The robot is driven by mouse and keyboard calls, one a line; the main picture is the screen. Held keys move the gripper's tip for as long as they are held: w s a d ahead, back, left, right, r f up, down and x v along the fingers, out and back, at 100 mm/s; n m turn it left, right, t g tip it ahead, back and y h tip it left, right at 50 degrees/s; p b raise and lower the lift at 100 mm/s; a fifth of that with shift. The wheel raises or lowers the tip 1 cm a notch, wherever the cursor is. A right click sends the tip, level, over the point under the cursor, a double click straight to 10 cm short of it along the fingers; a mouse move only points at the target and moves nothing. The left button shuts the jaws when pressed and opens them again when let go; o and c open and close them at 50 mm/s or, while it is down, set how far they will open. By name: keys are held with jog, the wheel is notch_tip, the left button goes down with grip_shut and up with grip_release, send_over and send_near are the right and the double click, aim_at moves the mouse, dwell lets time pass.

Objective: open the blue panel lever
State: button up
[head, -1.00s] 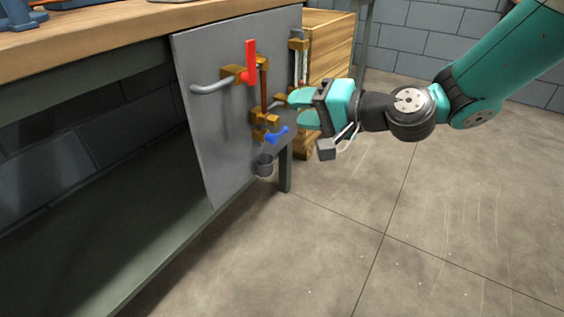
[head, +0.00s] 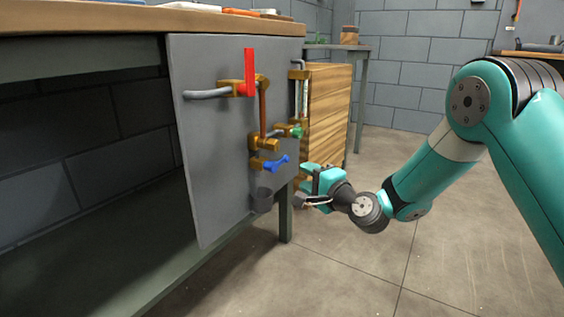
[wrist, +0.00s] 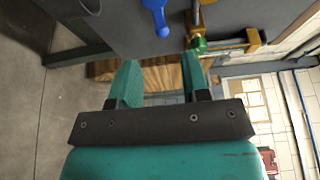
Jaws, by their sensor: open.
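The blue lever (head: 276,163) sits on a brass valve low on the grey panel (head: 215,130), its handle pointing right and slightly up. It also shows at the top of the wrist view (wrist: 158,16). My gripper (head: 304,180) is open and empty, to the right of the blue lever and a little lower, apart from it. In the wrist view the two teal fingers (wrist: 158,78) are spread with nothing between them.
A red lever (head: 250,72) stands upright higher on the panel, with brass pipes below it. A green handle (head: 297,131) is just above right of the blue lever. A dark cup (head: 262,201) hangs below. A wooden drawer unit (head: 330,110) stands behind. Floor at right is clear.

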aim_at(282, 162)
jog(key=b+x, duration=0.2)
jog(key=x, duration=0.8)
jog(key=shift+a+f+b, duration=0.15)
jog(key=shift+b, duration=0.25)
jog(key=shift+w+a, duration=0.3)
jog(key=shift+w, duration=0.3)
grip_shut()
